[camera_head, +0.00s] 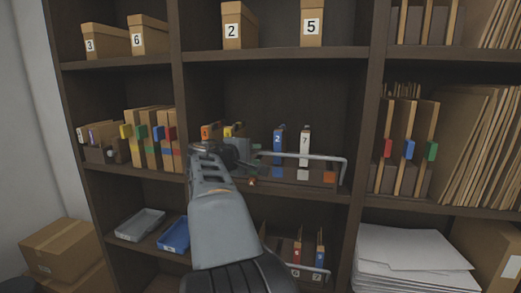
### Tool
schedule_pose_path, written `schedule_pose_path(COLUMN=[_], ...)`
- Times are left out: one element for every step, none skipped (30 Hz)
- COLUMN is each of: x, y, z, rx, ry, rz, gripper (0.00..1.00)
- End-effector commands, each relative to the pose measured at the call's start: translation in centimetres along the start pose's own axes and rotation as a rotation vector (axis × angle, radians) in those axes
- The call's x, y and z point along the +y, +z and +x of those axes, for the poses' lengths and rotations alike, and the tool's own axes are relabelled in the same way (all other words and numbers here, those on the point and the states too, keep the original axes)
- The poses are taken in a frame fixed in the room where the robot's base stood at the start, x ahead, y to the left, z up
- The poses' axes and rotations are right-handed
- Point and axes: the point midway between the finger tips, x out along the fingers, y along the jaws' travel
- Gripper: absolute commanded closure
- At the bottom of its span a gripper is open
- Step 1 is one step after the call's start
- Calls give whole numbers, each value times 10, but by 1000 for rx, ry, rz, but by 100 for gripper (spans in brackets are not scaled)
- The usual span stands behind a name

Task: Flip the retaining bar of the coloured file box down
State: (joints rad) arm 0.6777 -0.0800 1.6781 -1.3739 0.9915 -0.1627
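The coloured file box (290,175) sits on the middle shelf of the centre bay, with coloured squares along its low front. It holds files, among them a blue one marked 2 (278,142) and a white one marked 7 (304,146). Its metal retaining bar (300,155) stands raised across the front of the files, with its right end bent down to the box's right side. My arm hides the bar's left end and much of the gripper. I cannot tell whether they touch.
A second file box with a lower bar (308,269) stands on the shelf below. Blue (174,236) and grey trays (140,224) lie at lower left. Shelf uprights (363,130) flank the bay. Numbered boxes (240,28) stand on the shelf above.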

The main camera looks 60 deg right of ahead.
Motion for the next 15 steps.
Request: schedule_pose_path(x=[2, 2, 2, 2, 2, 1, 1, 1, 1, 1, 1, 0, 0, 0, 0], y=[1, 1, 1, 1, 1, 0, 0, 0, 0, 0, 0, 0, 0, 0, 0], z=[8, 12, 16, 20, 23, 26, 28, 30, 32, 34, 35, 36, 37, 37, 37], rx=[-4, -3, -3, -2, -2, -2, -1, -1, 0, 0, 0, 0, 0, 1, 1], ry=[-1, -1, -1, 0, 0, 0, -1, -1, 0, 0, 0, 0, 0, 0, 0], rz=[0, 0, 0, 0, 0, 0, 0, 0, 1, 2, 2, 2, 2, 2, 2], gripper=[63, 63, 63, 63, 63, 63, 63, 63, 63, 63, 63, 63, 63, 63, 63])
